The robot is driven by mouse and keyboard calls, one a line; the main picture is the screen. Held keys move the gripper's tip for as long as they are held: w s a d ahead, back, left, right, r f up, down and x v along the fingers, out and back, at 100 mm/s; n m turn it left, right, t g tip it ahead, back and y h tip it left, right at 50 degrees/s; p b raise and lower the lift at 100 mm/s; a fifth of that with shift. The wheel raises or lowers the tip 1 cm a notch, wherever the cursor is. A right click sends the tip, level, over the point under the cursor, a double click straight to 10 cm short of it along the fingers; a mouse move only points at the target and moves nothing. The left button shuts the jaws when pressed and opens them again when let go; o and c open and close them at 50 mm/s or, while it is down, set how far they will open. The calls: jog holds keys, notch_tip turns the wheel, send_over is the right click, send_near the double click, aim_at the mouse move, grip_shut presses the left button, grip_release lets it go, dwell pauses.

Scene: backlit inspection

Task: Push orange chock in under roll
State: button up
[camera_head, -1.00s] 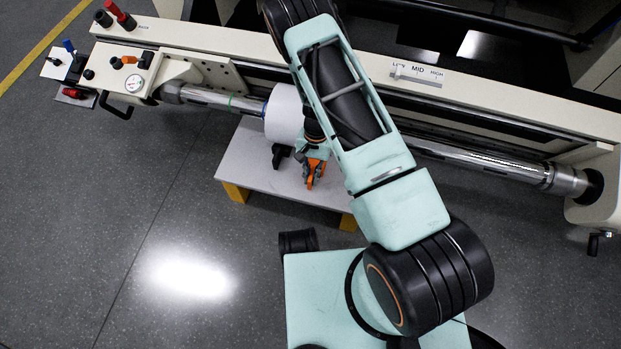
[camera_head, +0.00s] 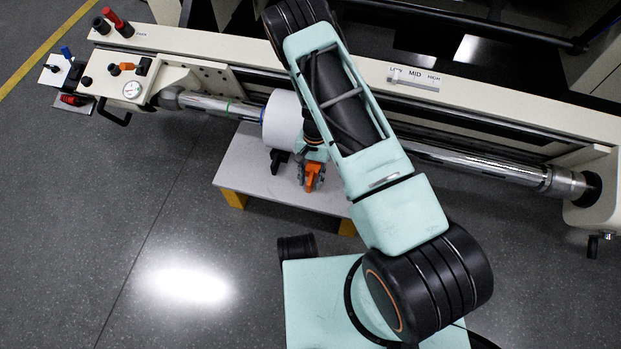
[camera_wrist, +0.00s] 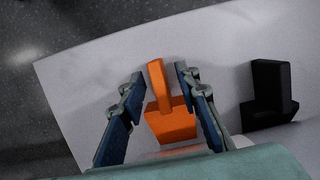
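The orange chock (camera_head: 313,171) stands on the grey-white platform (camera_head: 240,168), in front of the white roll (camera_head: 283,120). In the wrist view the orange chock (camera_wrist: 171,122) has a wedge-shaped body with an upright tab. My gripper (camera_wrist: 160,80) is open around it, one blue-padded finger on each side. A gap shows on the left; the right finger is very close, and I cannot tell if it touches. In the head view my gripper (camera_head: 312,180) is low over the platform, right of the roll's front. My arm hides part of the roll's right side.
A black chock (camera_head: 279,160) stands at the roll's front; it also shows right of my gripper in the wrist view (camera_wrist: 268,95). A chrome shaft (camera_head: 470,163) runs along the cream machine frame (camera_head: 500,110). The platform's front left is bare.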

jog(key=shift+w, duration=0.15)
jog(key=v, duration=1.2)
